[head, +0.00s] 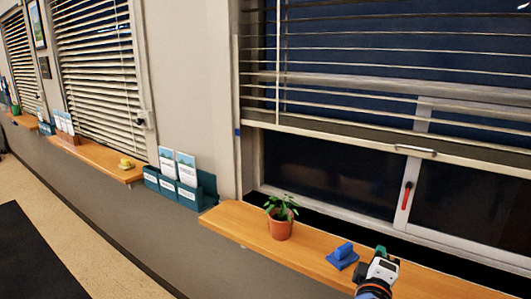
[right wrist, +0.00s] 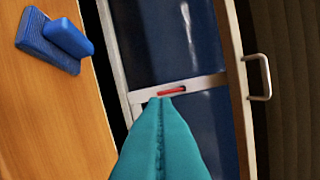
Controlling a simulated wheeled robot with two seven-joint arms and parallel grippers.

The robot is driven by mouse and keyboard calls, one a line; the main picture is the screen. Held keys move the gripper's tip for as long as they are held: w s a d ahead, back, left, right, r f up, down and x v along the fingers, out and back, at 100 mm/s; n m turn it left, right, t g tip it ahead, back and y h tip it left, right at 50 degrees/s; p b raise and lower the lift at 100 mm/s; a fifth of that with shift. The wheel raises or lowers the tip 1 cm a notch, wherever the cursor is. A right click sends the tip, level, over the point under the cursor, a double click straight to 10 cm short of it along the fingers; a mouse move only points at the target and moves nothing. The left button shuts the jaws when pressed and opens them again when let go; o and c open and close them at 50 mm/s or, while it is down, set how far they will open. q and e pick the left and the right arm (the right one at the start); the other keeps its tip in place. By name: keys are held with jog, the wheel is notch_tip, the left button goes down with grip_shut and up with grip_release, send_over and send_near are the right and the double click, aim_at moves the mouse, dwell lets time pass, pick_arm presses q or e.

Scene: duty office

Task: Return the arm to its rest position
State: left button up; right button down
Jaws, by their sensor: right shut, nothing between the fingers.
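My right gripper (head: 380,251) is low at the right of the head view, over the wooden sill and just right of a blue block-like object. In the right wrist view its teal fingers (right wrist: 160,102) are pressed together with nothing between them. They point toward the window frame. My left gripper is in neither view.
The blue object (head: 342,255) lies on the sill (head: 310,258); it also shows in the right wrist view (right wrist: 68,37). A potted plant (head: 280,222) stands left of it. The window has a red handle (head: 407,195) and half-raised blinds (head: 380,50). Leaflet holders (head: 178,190) hang further left.

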jog(key=s+d+f+m+g+y, duration=0.1)
jog(key=s+f+m+g+y, duration=0.15)
jog(key=s+f, duration=0.45)
jog(key=s+a+f+m+g+y, duration=0.3)
jog(key=s+f+g, duration=0.35)
jog(key=s, duration=0.65)
jog(key=s+a+f+m+g+y, duration=0.35)
jog(key=s+f, duration=0.55)
jog(key=s, duration=0.4)
notch_tip(320, 180, down, 25)
jog(key=n+g, duration=0.1)
jog(key=g, duration=0.1)
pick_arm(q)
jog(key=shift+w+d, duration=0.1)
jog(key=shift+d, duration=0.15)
pick_arm(e)
jog(key=s+d+f, duration=0.1)
jog(key=s+f, duration=0.7)
jog(key=s+d+f+h, duration=0.1)
jog(key=s+d+f, duration=0.1)
jog(key=s+f, duration=0.7)
jog(key=shift+d+f+g, duration=0.2)
jog(key=shift+d+g, duration=0.1)
jog(key=shift+g, duration=0.15)
